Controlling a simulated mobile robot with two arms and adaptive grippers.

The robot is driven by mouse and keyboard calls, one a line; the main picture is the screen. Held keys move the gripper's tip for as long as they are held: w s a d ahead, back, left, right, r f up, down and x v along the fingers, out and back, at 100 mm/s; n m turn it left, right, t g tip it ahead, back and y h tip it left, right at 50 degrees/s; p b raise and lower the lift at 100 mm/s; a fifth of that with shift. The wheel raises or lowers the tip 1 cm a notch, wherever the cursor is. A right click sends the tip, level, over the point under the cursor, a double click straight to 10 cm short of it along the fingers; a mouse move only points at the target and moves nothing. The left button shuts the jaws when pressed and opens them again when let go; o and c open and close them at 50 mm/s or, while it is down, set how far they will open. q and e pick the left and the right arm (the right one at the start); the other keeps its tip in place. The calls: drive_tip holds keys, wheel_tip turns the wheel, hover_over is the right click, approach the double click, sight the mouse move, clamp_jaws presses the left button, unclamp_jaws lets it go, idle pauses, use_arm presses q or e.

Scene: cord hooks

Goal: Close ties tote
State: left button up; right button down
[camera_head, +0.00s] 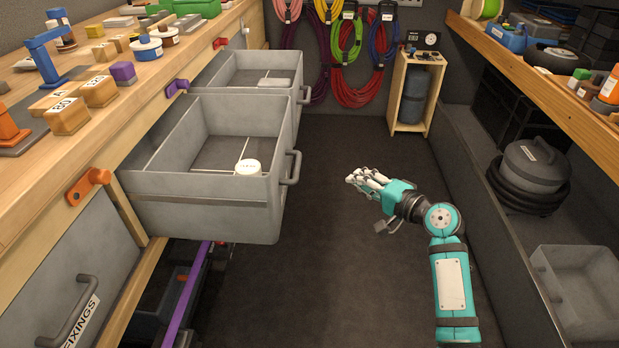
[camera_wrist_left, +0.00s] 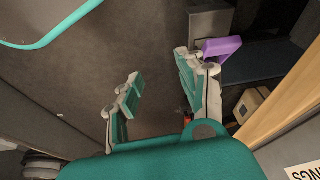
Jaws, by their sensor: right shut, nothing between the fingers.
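Two grey totes stand pulled out of the left bench in the head view; no label shows on them, so I cannot tell which is the ties tote. The nearer tote (camera_head: 205,208) has dividers, a front handle (camera_head: 291,168) and a white round item (camera_head: 248,167) inside. The farther tote (camera_head: 268,60) holds a white flat item (camera_head: 274,82). My right gripper (camera_head: 362,180) is shut and empty over the aisle floor, right of the nearer tote's handle and apart from it. My left gripper (camera_wrist_left: 160,95) shows only in the left wrist view, open, with nothing seen between its fingers.
A closed front marked FIXINGS (camera_head: 75,315) is at lower left. An orange latch (camera_head: 88,186) and a purple latch (camera_head: 176,88) sit on the bench edge. A shelf (camera_head: 560,95) lines the right side. The aisle floor (camera_head: 340,250) is clear.

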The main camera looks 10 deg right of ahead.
use_arm(q)
drive_tip(key=shift+s+r+b, duration=0.2)
drive_tip(key=shift+s+b, duration=0.15)
drive_tip(key=shift+b, duration=0.8)
use_arm(e)
drive_tip(key=s+a+x, duration=0.1)
drive_tip(key=a+x, duration=0.1)
drive_tip(key=x, duration=1)
drive_tip(key=shift+w+a, duration=0.25)
drive_tip(key=shift+a, duration=0.15)
